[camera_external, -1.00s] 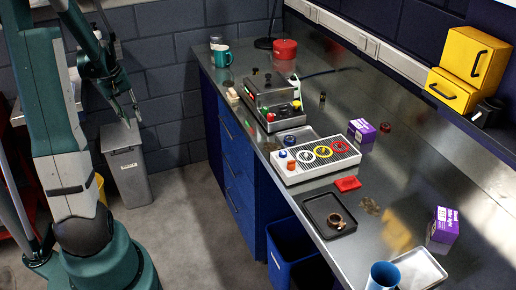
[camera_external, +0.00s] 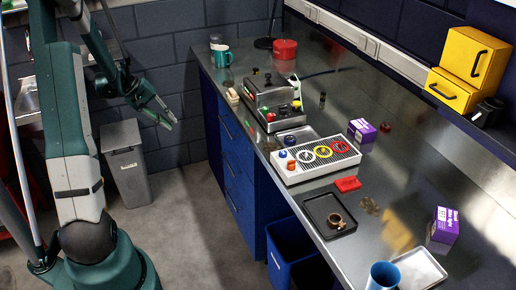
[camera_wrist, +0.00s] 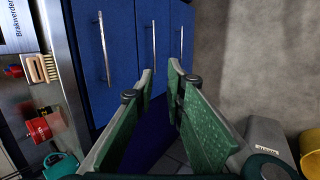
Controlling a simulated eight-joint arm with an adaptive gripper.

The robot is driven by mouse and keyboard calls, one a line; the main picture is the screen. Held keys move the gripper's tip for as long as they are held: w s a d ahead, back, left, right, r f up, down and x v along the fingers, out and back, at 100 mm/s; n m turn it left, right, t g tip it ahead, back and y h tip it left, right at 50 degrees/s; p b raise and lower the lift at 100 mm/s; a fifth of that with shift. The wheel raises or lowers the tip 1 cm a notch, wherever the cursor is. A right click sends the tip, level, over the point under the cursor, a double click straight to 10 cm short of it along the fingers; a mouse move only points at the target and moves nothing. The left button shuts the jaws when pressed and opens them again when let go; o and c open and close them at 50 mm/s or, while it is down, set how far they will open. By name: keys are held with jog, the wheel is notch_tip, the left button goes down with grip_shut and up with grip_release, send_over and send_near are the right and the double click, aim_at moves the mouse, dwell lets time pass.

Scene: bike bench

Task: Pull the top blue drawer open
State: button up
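The blue top drawer (camera_external: 236,142) is the upper front of the blue cabinet under the metal bench. It looks shut, with a slim metal handle near its top edge. In the wrist view the top drawer (camera_wrist: 87,75) is the leftmost blue front, next to the bench edge, and its handle (camera_wrist: 103,48) runs upright in the picture. My gripper (camera_external: 172,118) is in the air left of the cabinet, apart from the drawer and pointing towards the cabinet. In the wrist view my gripper (camera_wrist: 160,74) has its green fingers apart with nothing between them.
Lower drawers (camera_external: 236,187) lie beneath, their handles parallel. A grey bin (camera_external: 125,165) stands by the wall below my gripper. An open blue bin (camera_external: 290,245) is right of the cabinet. The floor before the drawers is clear.

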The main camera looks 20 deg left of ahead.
aim_at(225, 127)
jog(key=w+d+f+m+t+h+b, duration=0.2)
jog(key=w+d+f+h+b, duration=0.3)
jog(key=w+d+h, duration=0.3)
jog(key=shift+w+d+f+m+h, duration=0.3)
jog(key=shift+w+d+f, duration=0.4)
jog(key=shift+w+d, duration=1.1)
jog(key=shift+s+d, duration=0.15)
jog(key=shift+d, duration=0.2)
jog(key=shift+b+x, duration=1)
jog(key=shift+x, duration=2.75)
jog(key=shift+c, duration=0.3)
grip_shut()
jog(key=shift+a, duration=0.15)
